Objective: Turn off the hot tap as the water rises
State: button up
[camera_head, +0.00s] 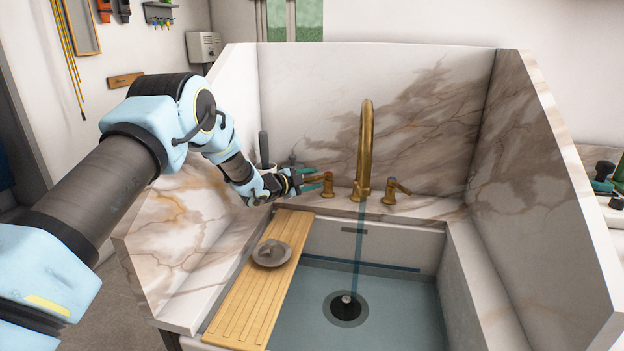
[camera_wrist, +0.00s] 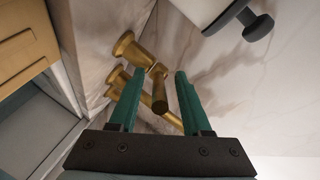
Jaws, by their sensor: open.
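A brass spout (camera_head: 364,150) stands at the back of the sink, with a brass handle on each side. A thin stream of water (camera_head: 359,240) falls from it into the basin (camera_head: 410,305), where water covers the bottom around the drain (camera_head: 346,308). My gripper (camera_head: 318,182) is at the left tap handle (camera_head: 328,184), reaching in from the left. In the wrist view its two teal fingers (camera_wrist: 157,95) are open, with the brass lever (camera_wrist: 159,92) appearing between them; contact cannot be told. The right tap handle (camera_head: 396,189) is apart from my gripper. No hot marking is visible.
A wooden drainboard (camera_head: 245,300) lies across the basin's left side, bearing a grey dish (camera_head: 271,254). A dark-handled item (camera_head: 264,150) stands behind my wrist. Marble walls (camera_head: 540,190) enclose the back and sides. The space above the basin is free.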

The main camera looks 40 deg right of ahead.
grip_shut()
dwell(1.4)
